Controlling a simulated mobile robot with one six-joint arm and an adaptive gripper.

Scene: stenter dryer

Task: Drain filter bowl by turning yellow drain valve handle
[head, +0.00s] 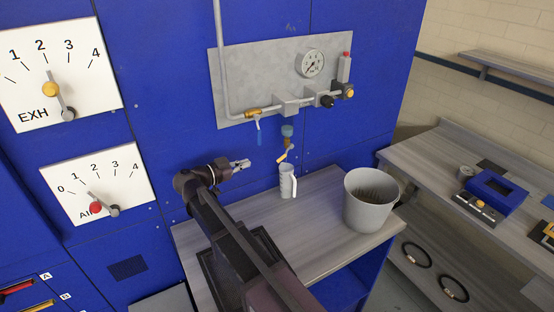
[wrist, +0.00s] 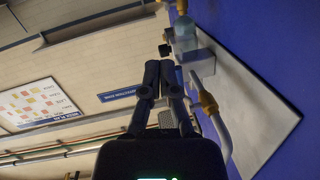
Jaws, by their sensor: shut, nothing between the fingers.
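The filter bowl (head: 287,131), small and bluish, hangs below the pipework on the grey wall plate. The yellow drain valve handle (head: 282,157) sits under it and slants down to the left. A white jug (head: 288,184) stands on the bench almost directly below the valve. My gripper (head: 246,163) is shut and empty, left of the yellow handle and apart from it. Its two dark fingers also show in the wrist view (wrist: 163,66), and I cannot tell the drain handle clearly there.
A pressure gauge (head: 310,63) sits on the plate (head: 235,70). A grey bucket (head: 370,215) stands right of the jug. Blue cabinet walls (head: 170,80) rise behind. A side bench (head: 440,160) is at the right.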

